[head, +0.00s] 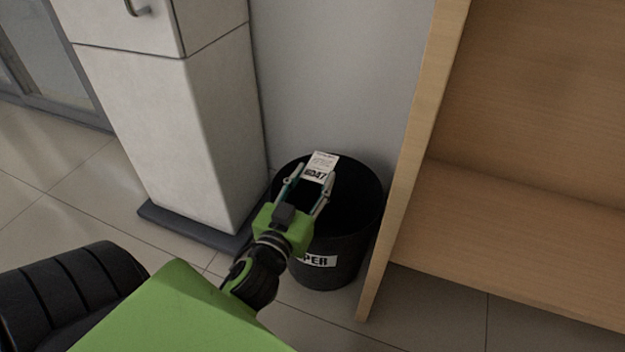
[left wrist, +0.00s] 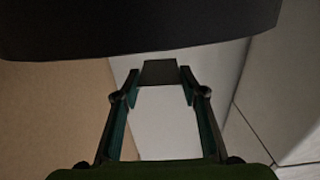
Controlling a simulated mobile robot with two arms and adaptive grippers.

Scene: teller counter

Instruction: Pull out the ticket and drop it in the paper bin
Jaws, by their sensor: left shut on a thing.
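The ticket (head: 322,163) is a small white paper with printing and large dark characters. My left gripper (head: 315,177) is shut on it, and the ticket sticks out beyond the fingertips. In the head view both appear over the mouth of the black paper bin (head: 345,245), which has a white label with partly hidden letters. How high they are above the rim is hard to tell. The left wrist view shows the two fingers (left wrist: 159,80) and a dark curved part of the bin (left wrist: 140,28) across the top. My right gripper is out of view.
A pale cabinet (head: 215,130) on a dark base stands left of the bin. A wooden shelf unit (head: 520,215) stands close on its right, with a grey wall (head: 335,70) behind. Tiled floor (head: 60,200) is open at the left.

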